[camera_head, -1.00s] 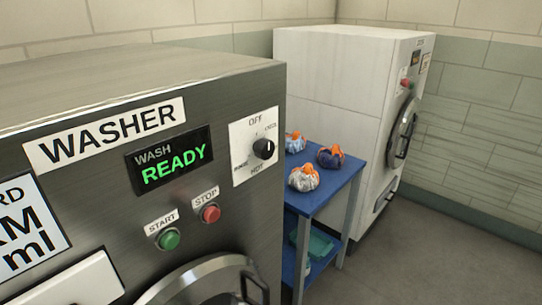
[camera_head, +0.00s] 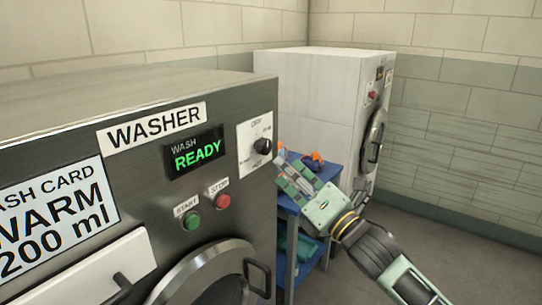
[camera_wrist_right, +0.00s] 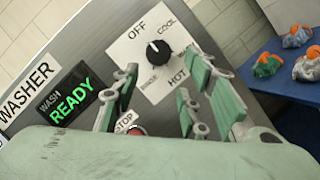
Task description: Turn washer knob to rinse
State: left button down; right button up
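The washer (camera_head: 130,185) is a grey metal machine with a lit display (camera_head: 196,152) reading WASH READY. Its black knob (camera_head: 262,146) sits on a white dial plate (camera_head: 247,162) at the panel's right; it also shows in the right wrist view (camera_wrist_right: 158,50). The plate is marked OFF, COOL, HOT and RINSE. The knob's pale mark points to the upper left in the wrist view, near OFF. My right gripper (camera_head: 285,172) is to the right of the plate, below the knob; in the wrist view its fingers (camera_wrist_right: 160,95) are spread, empty and apart from the knob. My left gripper is out of view.
Green START (camera_head: 193,221) and red STOP (camera_head: 223,201) buttons lie below the display. The round door (camera_head: 205,280) is lower. A blue table (camera_head: 326,172) with tied bags (camera_head: 313,160) stands behind my right gripper. A white machine (camera_head: 305,95) stands behind it.

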aim_at(266, 148)
jog(key=shift+n, duration=0.3)
jog(key=x, duration=0.3)
jog(key=r+p+x, duration=0.1)
jog(key=x, duration=0.2)
jog(key=shift+a, duration=0.2)
jog(key=shift+w+a+r+p, duration=0.1)
jog(key=shift+w+a+p, duration=0.25)
jog(key=shift+w+a, duration=0.15)
jog(key=shift+c, duration=0.2)
jog(key=shift+w+d, duration=0.1)
jog(key=c, duration=0.7)
jog(key=shift+r, duration=0.1)
jog(key=shift+c, duration=1.1)
